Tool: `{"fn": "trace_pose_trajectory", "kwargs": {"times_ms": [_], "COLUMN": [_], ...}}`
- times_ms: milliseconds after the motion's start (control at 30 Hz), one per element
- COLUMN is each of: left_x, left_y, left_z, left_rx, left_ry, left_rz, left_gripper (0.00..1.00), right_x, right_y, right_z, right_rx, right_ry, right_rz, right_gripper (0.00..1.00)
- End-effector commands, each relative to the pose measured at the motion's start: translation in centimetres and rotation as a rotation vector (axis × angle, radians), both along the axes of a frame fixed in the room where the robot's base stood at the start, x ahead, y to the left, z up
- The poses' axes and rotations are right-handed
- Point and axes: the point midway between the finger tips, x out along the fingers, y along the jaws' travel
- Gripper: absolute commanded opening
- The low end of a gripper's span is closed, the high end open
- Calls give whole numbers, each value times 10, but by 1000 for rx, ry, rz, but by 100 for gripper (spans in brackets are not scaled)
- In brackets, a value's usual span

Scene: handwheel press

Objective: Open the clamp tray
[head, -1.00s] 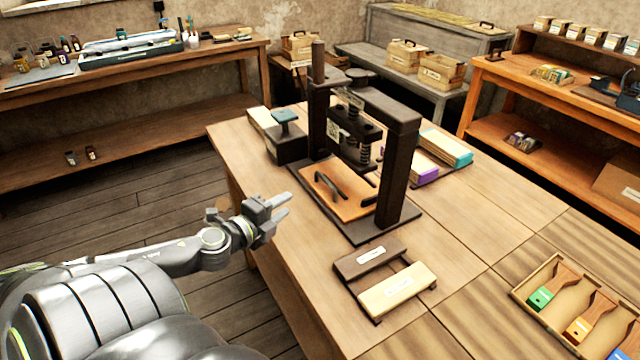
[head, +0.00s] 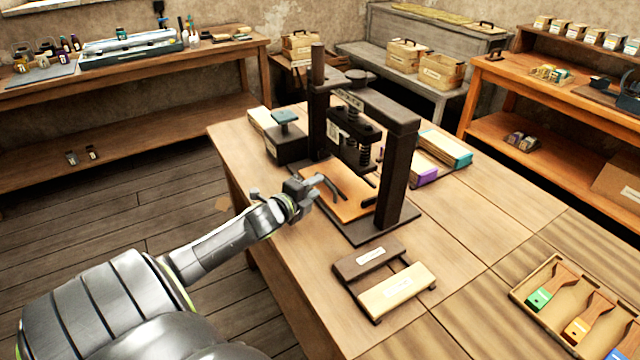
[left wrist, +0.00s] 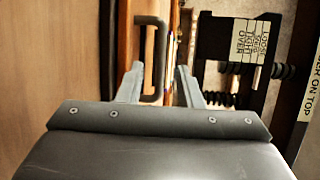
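The press (head: 400,150) stands on the wooden table with a dark frame and base. The clamp tray (head: 352,198) is an orange-brown board low in the press, with a dark bar handle (head: 331,188) at its left side. My left gripper (head: 317,188) is at the handle, over the tray's left edge. My right gripper is not in view.
A dark block with a teal top (head: 285,122) stands left of the press. A rack with a dark and a pale block (head: 398,288) lies in front. A brush box (head: 522,288) is at lower right. Books with coloured edges (head: 450,148) lie behind the press. Table between is clear.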

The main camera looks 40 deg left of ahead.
Motion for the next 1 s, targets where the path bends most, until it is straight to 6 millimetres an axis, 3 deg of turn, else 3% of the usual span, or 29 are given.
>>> {"fn": "trace_pose_trajectory", "kwargs": {"times_ms": [300,667,933,1000], "left_x": [27,30,30,30], "left_y": [3,4,4,4], "left_z": [-5,-5,-5,-5], "left_rx": [-1,1,1,1], "left_ry": [0,0,0,0], "left_rz": [1,0,0,0], "left_gripper": [33,33,1,0], "right_x": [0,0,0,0], "right_y": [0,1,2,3], "right_z": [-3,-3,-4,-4], "right_rx": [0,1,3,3], "right_ry": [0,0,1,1], "right_rz": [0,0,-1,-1], "right_gripper": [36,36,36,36]}}
